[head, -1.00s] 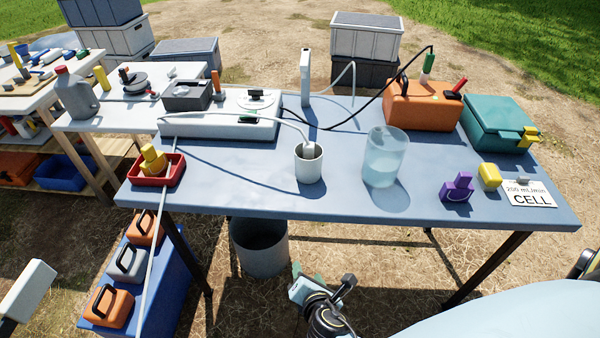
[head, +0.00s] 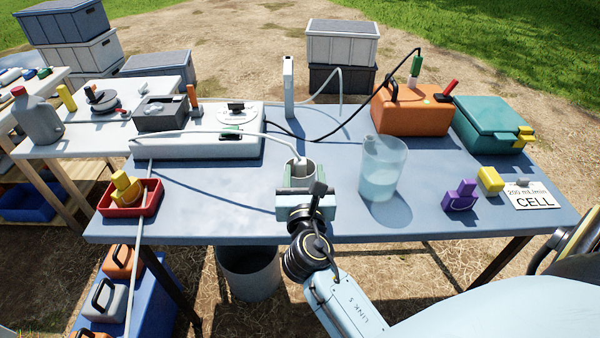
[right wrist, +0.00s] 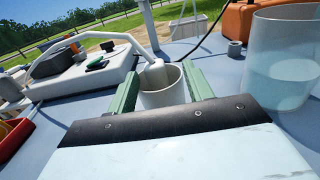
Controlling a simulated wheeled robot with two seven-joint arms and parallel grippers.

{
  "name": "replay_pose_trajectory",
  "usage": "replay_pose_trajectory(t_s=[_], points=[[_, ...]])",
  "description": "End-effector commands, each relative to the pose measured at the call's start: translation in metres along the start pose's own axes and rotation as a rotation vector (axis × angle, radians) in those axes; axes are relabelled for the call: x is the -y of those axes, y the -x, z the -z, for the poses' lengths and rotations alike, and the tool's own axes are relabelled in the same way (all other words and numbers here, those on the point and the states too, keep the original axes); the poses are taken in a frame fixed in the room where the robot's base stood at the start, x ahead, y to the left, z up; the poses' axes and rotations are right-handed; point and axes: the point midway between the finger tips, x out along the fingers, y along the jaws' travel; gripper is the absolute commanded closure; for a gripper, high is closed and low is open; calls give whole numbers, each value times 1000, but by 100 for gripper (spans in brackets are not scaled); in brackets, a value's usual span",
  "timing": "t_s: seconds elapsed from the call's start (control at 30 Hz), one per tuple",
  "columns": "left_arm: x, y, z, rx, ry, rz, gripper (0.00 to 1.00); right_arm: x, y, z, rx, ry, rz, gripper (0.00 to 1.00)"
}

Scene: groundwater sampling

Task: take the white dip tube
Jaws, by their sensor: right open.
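The white dip tube (head: 230,133) arches from the white pump box into a small white cup (head: 311,168) on the blue-grey table. Its thick white end (right wrist: 155,76) stands tilted in the cup (right wrist: 165,98) in the right wrist view. My right gripper (head: 302,180) is open and empty at the near side of the cup. In the right wrist view its green fingers (right wrist: 160,86) show either side of the cup and tube end. I cannot tell whether they touch the cup. The gripper hides the cup's lower part in the head view. My left gripper is not in view.
A clear beaker of water (head: 382,170) stands close right of the gripper. The pump box (head: 200,147) and a red tray (head: 148,203) are left. An orange case (head: 410,112), teal case (head: 490,122), purple block (head: 461,196) and yellow block (head: 490,179) are right.

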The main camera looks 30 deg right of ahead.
Motion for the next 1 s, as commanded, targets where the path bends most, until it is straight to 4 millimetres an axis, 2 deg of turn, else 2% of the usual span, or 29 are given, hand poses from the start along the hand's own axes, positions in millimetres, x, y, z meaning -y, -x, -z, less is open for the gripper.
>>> replay_pose_trajectory(t_s=[0.1,0.4,0.7,0.77,1.0], points=[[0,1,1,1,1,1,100,-2,-8,0,2,1,0,49],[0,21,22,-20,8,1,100,-7,-48,0,2,1,-1,49],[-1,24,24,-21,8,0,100,-7,-54,0,0,0,-2,49],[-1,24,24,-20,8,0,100,-7,-54,0,0,0,-1,54],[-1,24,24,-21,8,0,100,-7,-54,0,0,0,-1,86]])
